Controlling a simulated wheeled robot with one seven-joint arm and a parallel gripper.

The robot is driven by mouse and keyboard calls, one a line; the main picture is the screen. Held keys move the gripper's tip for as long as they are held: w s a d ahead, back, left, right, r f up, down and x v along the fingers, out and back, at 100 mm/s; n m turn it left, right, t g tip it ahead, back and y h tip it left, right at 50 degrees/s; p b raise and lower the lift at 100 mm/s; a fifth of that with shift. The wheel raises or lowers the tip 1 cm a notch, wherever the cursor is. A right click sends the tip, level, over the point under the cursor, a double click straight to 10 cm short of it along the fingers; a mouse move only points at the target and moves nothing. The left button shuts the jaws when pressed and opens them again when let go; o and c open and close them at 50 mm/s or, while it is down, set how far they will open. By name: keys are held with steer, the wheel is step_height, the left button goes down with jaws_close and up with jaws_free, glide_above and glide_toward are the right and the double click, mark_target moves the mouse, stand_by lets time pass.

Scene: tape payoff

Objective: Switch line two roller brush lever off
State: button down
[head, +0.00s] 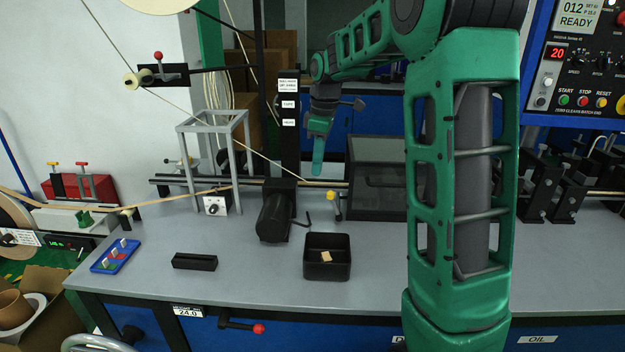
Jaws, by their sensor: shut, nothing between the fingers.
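No lever in view carries a label I can read as line two roller brush, so I cannot tell which one it is. A yellow-tipped lever (331,196) stands upright on the bench behind the black bin. A red-tipped lever (158,57) sits on the tape guide at upper left. Yellow-tipped (53,166) and red-tipped (82,166) levers stand by a red box at far left. My gripper (317,172) points down, shut and empty, above the rear of the bench beside the black post, touching no lever that I can see.
A black bin (315,266) holds a small tan block. A black motor-like cylinder (274,218), a black block (194,262) and a blue tray (97,266) are on the grey bench (240,280). A dark clear-sided box (375,160) stands behind. My arm hides part of the right side.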

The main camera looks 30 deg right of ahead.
steer(key=shift+s+d+r, duration=0.15)
steer(key=shift+r, duration=0.45)
steer(key=shift+s+d+r, duration=0.15)
steer(key=shift+r, duration=0.4)
steer(key=shift+s+d+r, duration=0.15)
steer(key=shift+r, duration=0.45)
steer(key=s+f+m, duration=0.3)
steer(key=s+m, duration=0.2)
steer(key=s, duration=0.6)
steer(key=s+a+f+m, duration=0.1)
steer(key=s+f+m, duration=0.3)
steer(key=s, duration=0.8)
steer(key=s+f+m+g, duration=0.1)
steer(key=s+f+m, duration=0.2)
steer(key=s+m, duration=0.4)
steer(key=s, duration=0.5)
steer(key=shift+s+a+f, duration=0.2)
steer(key=shift+a, duration=0.2)
